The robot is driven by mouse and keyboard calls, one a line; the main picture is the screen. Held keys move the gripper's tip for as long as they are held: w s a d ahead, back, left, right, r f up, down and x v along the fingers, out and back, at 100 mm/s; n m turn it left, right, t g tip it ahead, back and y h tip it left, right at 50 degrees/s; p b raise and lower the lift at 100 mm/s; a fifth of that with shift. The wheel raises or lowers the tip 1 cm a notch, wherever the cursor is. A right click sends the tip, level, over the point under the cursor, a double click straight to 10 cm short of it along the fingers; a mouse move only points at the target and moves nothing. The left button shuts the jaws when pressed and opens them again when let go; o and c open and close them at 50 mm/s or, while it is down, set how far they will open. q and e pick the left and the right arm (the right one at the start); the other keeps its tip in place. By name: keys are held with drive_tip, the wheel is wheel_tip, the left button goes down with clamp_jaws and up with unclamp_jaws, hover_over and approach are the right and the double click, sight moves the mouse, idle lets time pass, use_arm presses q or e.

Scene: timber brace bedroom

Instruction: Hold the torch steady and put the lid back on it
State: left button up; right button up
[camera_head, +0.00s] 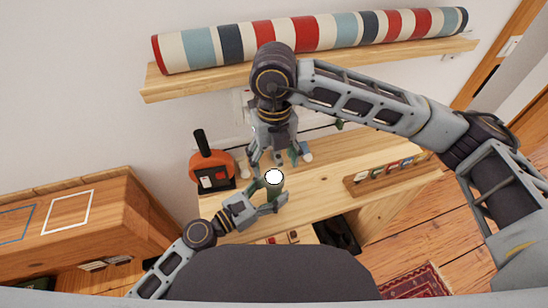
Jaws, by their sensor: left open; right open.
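The torch (274,190) stands on the wooden desk, with a dark green body and a bright white round top facing up. My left gripper (271,197) is open, with its fingers on either side of the torch body; I cannot tell whether they touch it. My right gripper (275,161) is open and points down just behind and above the torch top. I see nothing clearly held between its fingers. I cannot pick out the lid for certain. A small white and blue item (306,152) lies just right of my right gripper, partly hidden.
An orange, black-handled object (211,170) stands left on the desk (318,180). A wooden tray (392,176) with several small items lies to the right. A striped roll (310,34) rests on the wall shelf (200,83). A wooden cabinet (120,200) stands left.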

use_arm(q)
drive_tip(key=shift+v, duration=5.75)
drive_tip(key=shift+s+d, duration=0.1)
